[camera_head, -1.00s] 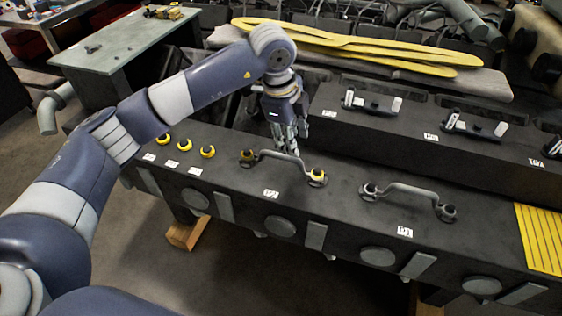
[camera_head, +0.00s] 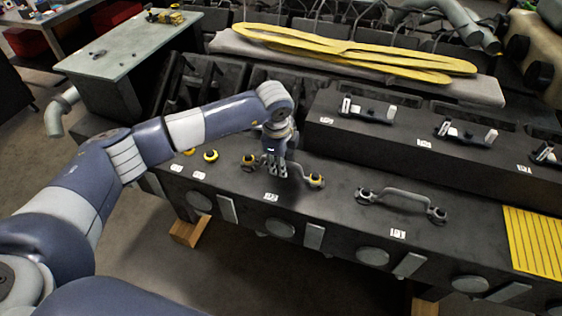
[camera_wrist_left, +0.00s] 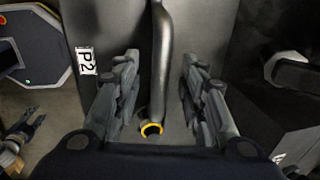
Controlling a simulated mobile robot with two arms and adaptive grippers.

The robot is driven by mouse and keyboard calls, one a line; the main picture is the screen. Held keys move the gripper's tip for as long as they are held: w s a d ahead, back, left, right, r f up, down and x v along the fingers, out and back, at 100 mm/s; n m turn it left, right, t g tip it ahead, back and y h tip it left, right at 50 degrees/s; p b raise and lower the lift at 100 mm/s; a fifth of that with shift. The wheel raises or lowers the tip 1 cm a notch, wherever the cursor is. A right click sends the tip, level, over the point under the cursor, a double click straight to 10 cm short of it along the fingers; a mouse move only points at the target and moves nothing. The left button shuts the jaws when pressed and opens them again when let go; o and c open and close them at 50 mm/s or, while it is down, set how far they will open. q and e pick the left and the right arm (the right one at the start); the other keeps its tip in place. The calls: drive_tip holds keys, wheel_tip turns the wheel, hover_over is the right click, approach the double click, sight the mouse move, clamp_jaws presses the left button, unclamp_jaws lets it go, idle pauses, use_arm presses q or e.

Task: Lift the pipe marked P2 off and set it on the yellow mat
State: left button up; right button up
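The pipe marked P2 (camera_head: 298,169) is a grey arched pipe on the dark engine block, with a yellow collar at each end. Its tag reads P2 (camera_head: 271,197). My left gripper (camera_head: 278,173) points down over the middle of the pipe. In the left wrist view the pipe (camera_wrist_left: 162,50) runs between the two spread fingers, with a visible gap on each side. The yellow mat (camera_head: 535,240) lies at the right end of the block, bare. What seems to be my right gripper (camera_wrist_left: 24,130) shows small and dark at the wrist view's left edge; its opening is unclear.
A second pipe, marked P1 (camera_head: 405,197), sits to the right on the block, between P2 and the mat. Loose yellow rings (camera_head: 210,156) lie left of P2. A raised step with clamp-like parts (camera_head: 367,111) stands behind.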

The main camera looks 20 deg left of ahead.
use_arm(q)
drive_tip(key=shift+w+f, duration=0.15)
drive_tip(key=shift+f, duration=0.3)
clamp_jaws()
drive_tip(key=shift+r, duration=0.1)
drive_tip(key=shift+r+b, duration=1.35)
drive_tip(key=shift+r, duration=0.2)
drive_tip(key=s+d+r+b, duration=0.2)
drive_tip(key=s+d, duration=0.2)
drive_tip(key=d, duration=0.3)
drive_tip(key=s+d+r+b, duration=0.2)
drive_tip(key=s+d+b, duration=0.1)
drive_tip(key=d, duration=0.3)
drive_tip(key=shift+s+d, duration=0.35)
drive_tip(key=shift+s, duration=0.4)
